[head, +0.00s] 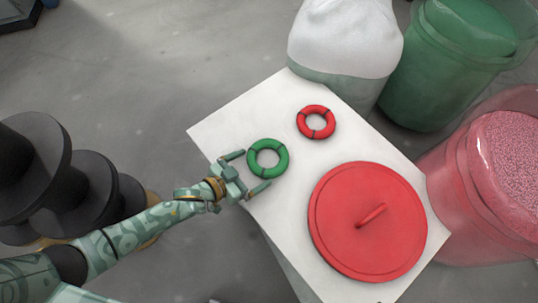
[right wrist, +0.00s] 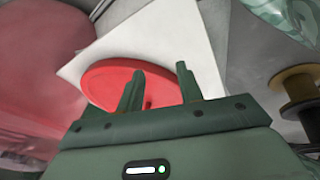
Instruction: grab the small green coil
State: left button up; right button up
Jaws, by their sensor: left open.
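The small green coil (head: 283,160) is a ring with dark bands, lying flat on the white tabletop (head: 225,122) near its left edge. My left gripper (head: 256,169) is open at the coil's lower left, one finger above left of the ring and one below it. The fingers do not close on the coil, and I cannot tell their height above the table. My right gripper (right wrist: 160,70) shows only in the right wrist view. It is open, its fingers apart with nothing between them, in front of the red lid (right wrist: 103,80).
A red coil (head: 302,122) lies up and right of the green one. The round red lid (head: 340,210) with a handle covers the tabletop's lower right. A white sack (head: 345,38), a green bin (head: 435,75) and a red bin (head: 455,195) stand around. Dark spools (head: 85,185) stand left.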

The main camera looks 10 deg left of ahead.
pick_arm(q)
jog(key=shift+w+d+f, duration=0.15)
jog(key=shift+w+d, duration=0.05)
pick_arm(e)
jog(key=shift+w+a, duration=0.2)
jog(key=shift+w, duration=0.05)
jog(key=shift+w+r, duration=0.1)
jog(key=shift+r, duration=0.15)
pick_arm(q)
jog(key=c, duration=0.8)
jog(key=shift+o, duration=0.2)
jog(key=shift+r, duration=0.25)
